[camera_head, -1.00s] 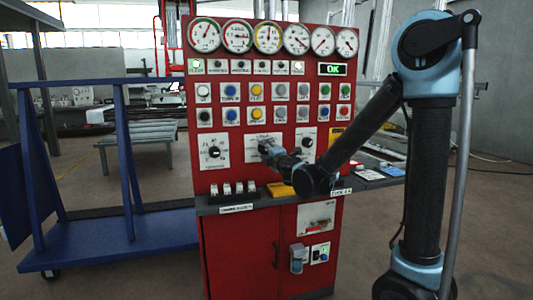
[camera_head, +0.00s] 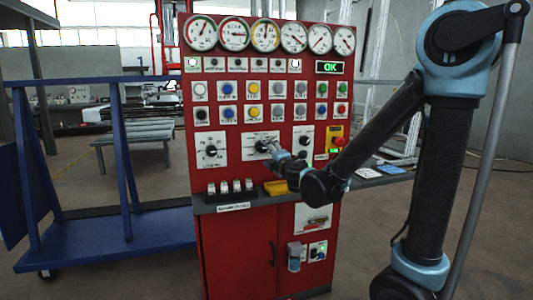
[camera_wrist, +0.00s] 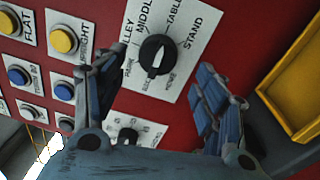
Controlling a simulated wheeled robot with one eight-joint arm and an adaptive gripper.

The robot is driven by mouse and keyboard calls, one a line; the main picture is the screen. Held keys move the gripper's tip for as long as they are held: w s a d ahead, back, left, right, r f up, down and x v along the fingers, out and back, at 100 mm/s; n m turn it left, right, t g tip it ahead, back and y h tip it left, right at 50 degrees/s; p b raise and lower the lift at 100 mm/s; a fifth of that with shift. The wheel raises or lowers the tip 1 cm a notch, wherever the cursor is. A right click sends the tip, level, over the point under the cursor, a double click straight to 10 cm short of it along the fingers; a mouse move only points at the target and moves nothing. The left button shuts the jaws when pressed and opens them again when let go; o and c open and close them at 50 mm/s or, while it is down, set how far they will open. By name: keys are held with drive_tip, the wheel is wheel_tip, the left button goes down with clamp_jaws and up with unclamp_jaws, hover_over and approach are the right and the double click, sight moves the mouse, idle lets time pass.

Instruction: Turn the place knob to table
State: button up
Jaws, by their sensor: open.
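The place knob is a round black knob (camera_wrist: 157,55) with a white pointer mark on a white label plate in the wrist view. Words such as MIDDLE, TABLE and STAND are printed around it. The mark lies on the knob's lower side in that picture, away from the word TABLE. In the head view, the knob (camera_head: 262,146) sits at the middle of the red panel (camera_head: 234,180). My gripper (camera_wrist: 160,68) is open, one finger on each side of the knob in the picture. I see no finger contact. In the head view, my gripper (camera_head: 275,152) is just right of the knob.
Other knobs (camera_head: 211,150) flank the label plate, with several buttons and gauges above. A red emergency button (camera_head: 338,141) is to the right. A yellow tray (camera_wrist: 300,85) lies right of my fingers in the wrist view. A green OK display (camera_head: 329,67) is lit.

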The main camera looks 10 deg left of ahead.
drive_tip(key=v, duration=0.6)
drive_tip(key=shift+d, duration=0.1)
